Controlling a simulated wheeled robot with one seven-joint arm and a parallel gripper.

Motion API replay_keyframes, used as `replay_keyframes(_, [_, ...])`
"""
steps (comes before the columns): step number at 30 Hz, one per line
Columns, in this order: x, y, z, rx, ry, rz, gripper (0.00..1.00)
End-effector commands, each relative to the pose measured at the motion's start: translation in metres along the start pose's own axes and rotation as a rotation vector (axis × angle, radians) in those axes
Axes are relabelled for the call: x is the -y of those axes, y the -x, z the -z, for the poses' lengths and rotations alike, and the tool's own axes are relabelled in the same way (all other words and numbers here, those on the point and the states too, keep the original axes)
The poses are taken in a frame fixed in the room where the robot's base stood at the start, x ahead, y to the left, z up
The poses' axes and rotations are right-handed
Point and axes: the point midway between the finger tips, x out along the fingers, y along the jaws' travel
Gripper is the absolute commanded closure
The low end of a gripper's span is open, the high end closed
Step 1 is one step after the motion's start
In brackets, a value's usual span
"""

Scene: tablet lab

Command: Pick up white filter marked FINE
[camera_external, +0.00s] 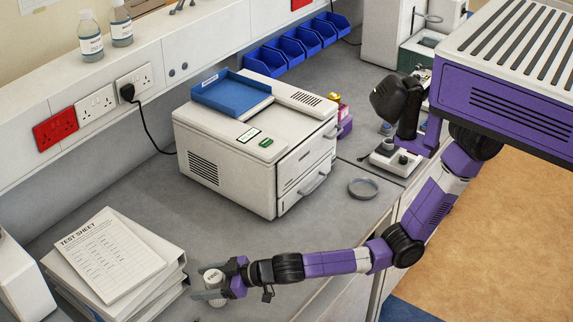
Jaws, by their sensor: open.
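A small white cylinder (212,276) with dark lettering on its top is at the front of the grey bench. The lettering is too small to read surely, but the cylinder looks like the white filter. My gripper (208,283) is open at the cylinder, with its fingers reaching in from the right. One finger passes across the near side of the cylinder and hides part of its lower body. The far finger is hard to make out. I cannot tell whether either finger touches the cylinder.
Stacked binders with a test sheet (105,258) lie close left of my gripper. A large white machine with a blue tray (231,93) stands behind. A grey ring-shaped dish (363,188) lies right of the machine. Bare bench lies between the binders and the machine.

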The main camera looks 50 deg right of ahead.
Motion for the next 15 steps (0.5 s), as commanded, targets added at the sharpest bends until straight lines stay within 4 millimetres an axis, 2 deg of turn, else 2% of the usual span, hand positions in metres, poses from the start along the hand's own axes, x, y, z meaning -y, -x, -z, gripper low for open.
replay_keyframes(5, [-0.0002,-0.0003,-0.0005,0.000,0.000,0.000,0.28])
replay_keyframes(6, [-0.0002,-0.0002,-0.0005,0.000,0.000,0.000,0.32])
replay_keyframes(15, [-0.0001,0.0000,-0.0006,0.001,0.000,0.000,0.91])
